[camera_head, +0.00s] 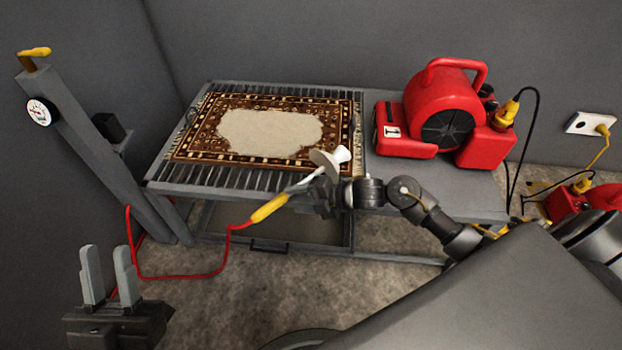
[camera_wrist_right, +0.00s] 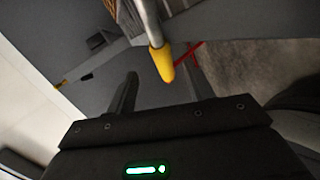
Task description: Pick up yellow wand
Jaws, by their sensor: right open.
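The wand has a yellow grip (camera_head: 268,208), a pale metal shaft and a flared white head (camera_head: 331,160). It slants across the table's front edge, with the grip out beyond the edge and a red hose running from it. In the right wrist view the yellow grip (camera_wrist_right: 162,63) and shaft show just ahead of the fingers. My right gripper (camera_head: 318,192) is open, close beside the shaft below the white head; whether it touches cannot be told. My left gripper (camera_head: 108,262) is open and empty, low at the left, away from the wand.
A patterned rug (camera_head: 190,138) lies on the slatted table (camera_head: 172,178). A red blower (camera_head: 440,115) stands on the table's right part. A grey post (camera_head: 90,140) with a gauge (camera_head: 38,112) stands at left. The red hose (camera_head: 180,277) loops over open floor. A wall socket (camera_head: 590,123) is at right.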

